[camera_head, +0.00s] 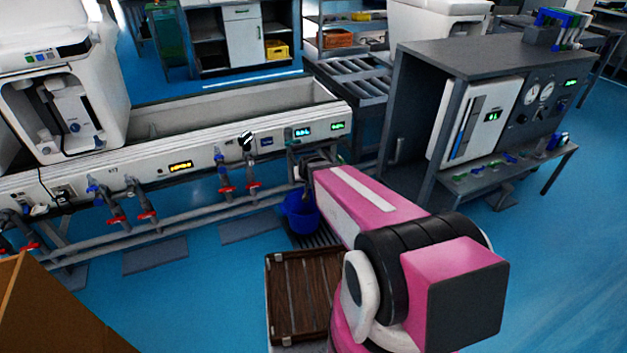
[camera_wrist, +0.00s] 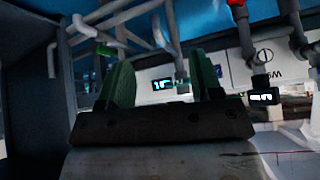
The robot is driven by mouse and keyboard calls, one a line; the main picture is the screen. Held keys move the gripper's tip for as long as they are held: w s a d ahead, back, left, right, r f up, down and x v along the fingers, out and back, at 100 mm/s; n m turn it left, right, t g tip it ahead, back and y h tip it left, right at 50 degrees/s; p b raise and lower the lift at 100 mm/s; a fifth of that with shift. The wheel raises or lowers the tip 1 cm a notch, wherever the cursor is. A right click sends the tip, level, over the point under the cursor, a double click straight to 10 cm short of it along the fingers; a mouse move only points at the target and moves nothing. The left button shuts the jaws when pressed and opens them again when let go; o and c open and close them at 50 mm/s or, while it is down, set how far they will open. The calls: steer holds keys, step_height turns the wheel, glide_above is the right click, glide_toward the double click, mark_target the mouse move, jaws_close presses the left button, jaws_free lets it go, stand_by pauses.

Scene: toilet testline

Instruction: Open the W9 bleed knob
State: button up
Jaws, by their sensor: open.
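My gripper (camera_wrist: 162,75) is open, with its two green fingers apart and nothing seen held between them. A black knob-like part with white marks (camera_wrist: 263,92) stands out from the white panel, to the right of the fingers in the wrist view and apart from them. A label that seems to read W9, upside down, is beside it. In the head view a black part with a white mark (camera_head: 246,138) on the panel front looks like the same knob. My pink arm reaches to the panel's right end there and hides most of my gripper.
The white panel (camera_head: 200,165) carries lit displays, and pipes with red-handled valves (camera_head: 226,188) run below it. A blue bucket (camera_head: 300,212) stands under its right end. A grey-framed test stand (camera_head: 430,120) is to the right. A brown slatted crate (camera_head: 300,295) lies in front.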

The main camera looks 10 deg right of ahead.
steer(key=shift+s+d+r+g, duration=0.2)
steer(key=shift+s+d+g, duration=0.1)
steer(key=shift+s+d, duration=0.25)
steer(key=shift+s+d+r+g, duration=0.2)
steer(key=shift+s+d+g, duration=0.1)
steer(key=shift+s+d, duration=0.2)
steer(key=s+d+r+g, duration=0.2)
steer(key=s+r+g, duration=0.1)
steer(key=s, duration=0.3)
steer(key=s+d+r+g, duration=0.2)
steer(key=s+d, duration=0.1)
steer(key=s, duration=0.3)
steer(key=shift+r+g+h, duration=0.3)
steer(key=shift+r+g, duration=0.1)
